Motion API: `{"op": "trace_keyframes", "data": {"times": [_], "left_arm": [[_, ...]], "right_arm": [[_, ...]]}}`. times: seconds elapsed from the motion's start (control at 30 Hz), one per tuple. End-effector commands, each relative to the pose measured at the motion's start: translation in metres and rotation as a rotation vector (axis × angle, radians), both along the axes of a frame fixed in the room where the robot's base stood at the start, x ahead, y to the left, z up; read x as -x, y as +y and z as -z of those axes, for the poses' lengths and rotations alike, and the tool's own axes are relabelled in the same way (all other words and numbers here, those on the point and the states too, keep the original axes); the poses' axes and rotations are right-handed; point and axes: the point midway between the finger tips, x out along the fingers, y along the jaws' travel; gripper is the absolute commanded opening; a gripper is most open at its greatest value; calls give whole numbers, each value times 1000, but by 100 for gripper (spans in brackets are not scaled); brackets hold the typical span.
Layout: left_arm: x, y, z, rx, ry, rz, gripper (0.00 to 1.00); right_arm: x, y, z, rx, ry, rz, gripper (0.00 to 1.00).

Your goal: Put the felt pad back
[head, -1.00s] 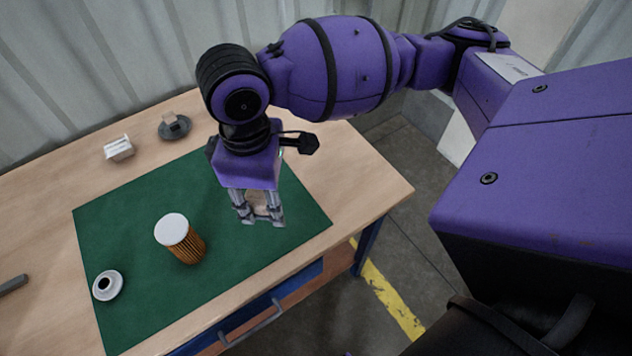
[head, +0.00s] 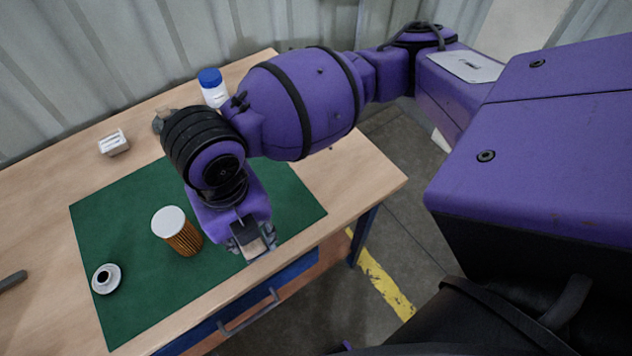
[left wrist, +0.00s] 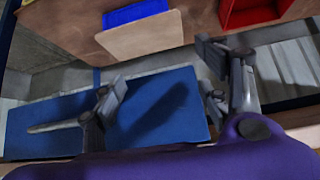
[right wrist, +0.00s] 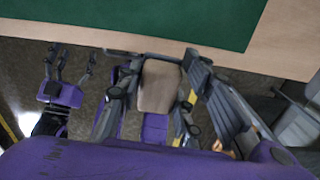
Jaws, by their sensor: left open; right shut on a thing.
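My right gripper (head: 250,238) is shut on a flat tan pad, the felt pad (head: 254,246), near the front edge of the green mat. In the right wrist view the pad (right wrist: 160,86) sits between the fingers, with dark floor behind it. The filter cartridge (head: 184,240) has orange-brown pleats and a white top. It stands upright on the mat, left of my right gripper and apart from it. My left gripper (left wrist: 165,85) is open and empty in the left wrist view, away from the mat; the head view does not show it.
The green mat (head: 130,230) lies on the wooden table (head: 350,180). A white round piece with a dark centre (head: 106,278) is at its left. A white block (head: 113,141) and a blue-capped bottle (head: 212,88) stand behind. My arm partly hides a grey dish (head: 160,120).

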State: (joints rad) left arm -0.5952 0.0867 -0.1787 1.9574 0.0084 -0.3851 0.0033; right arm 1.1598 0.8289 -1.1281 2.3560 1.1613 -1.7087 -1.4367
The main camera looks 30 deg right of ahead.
Motion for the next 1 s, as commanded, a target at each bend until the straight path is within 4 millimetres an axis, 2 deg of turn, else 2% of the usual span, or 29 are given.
{"op": "trace_keyframes", "data": {"times": [0.17,0.5,0.6,0.73,1.0], "left_arm": [[1,0,1,0,2,0,68],[2,1,4,-2,4,-1,68],[3,1,6,-2,6,-2,68],[3,2,7,-4,8,-2,68],[3,1,8,-3,7,-3,68]], "right_arm": [[-10,-7,6,2,-1,-55,13],[-77,-54,43,4,1,-50,13],[-88,-62,65,2,5,-53,13],[-102,-70,82,1,2,-56,13],[-113,-76,97,-1,-1,-57,13]]}}
